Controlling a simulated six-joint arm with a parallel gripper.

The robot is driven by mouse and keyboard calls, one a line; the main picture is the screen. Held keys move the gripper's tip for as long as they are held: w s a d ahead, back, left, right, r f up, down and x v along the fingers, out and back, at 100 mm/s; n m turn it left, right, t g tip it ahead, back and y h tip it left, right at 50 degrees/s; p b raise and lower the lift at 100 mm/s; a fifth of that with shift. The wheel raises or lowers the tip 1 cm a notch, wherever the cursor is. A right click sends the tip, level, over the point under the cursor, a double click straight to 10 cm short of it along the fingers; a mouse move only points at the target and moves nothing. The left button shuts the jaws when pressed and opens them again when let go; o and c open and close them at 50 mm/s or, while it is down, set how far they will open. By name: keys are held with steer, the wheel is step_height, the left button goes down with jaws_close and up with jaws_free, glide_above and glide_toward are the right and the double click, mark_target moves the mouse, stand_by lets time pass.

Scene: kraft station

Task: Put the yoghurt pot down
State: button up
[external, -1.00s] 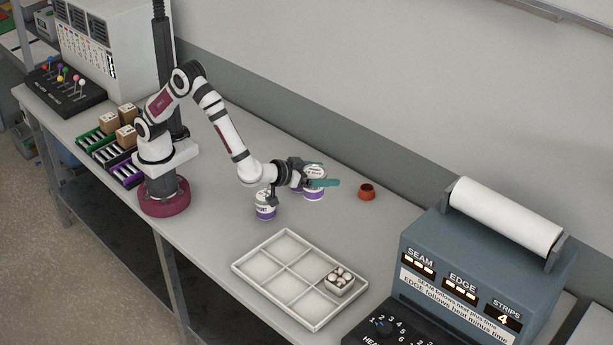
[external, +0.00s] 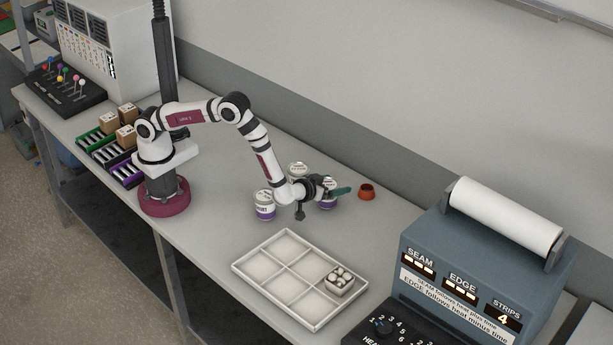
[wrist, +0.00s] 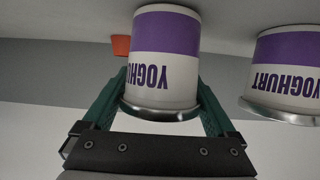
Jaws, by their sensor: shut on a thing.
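The yoghurt pot, white with a purple band, is in my gripper (external: 338,191), at the middle of the table; it shows in the external view (external: 328,203) and large in the wrist view (wrist: 165,65). The green fingers stand on both sides of it, shut on it. Its lettering is upside down in the wrist view, with the silver lid at the bottom. Whether its base touches the table cannot be told.
Another yoghurt pot (external: 265,206) stands left of my gripper, and one (external: 297,171) behind my arm. A small red-orange pot (external: 366,191) is just right of the held one. A white compartment tray (external: 252,272) lies in front, and a blue-grey machine (external: 440,262) stands at right.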

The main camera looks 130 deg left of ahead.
steer(key=o, duration=1.2)
steer(key=shift+f, duration=0.1)
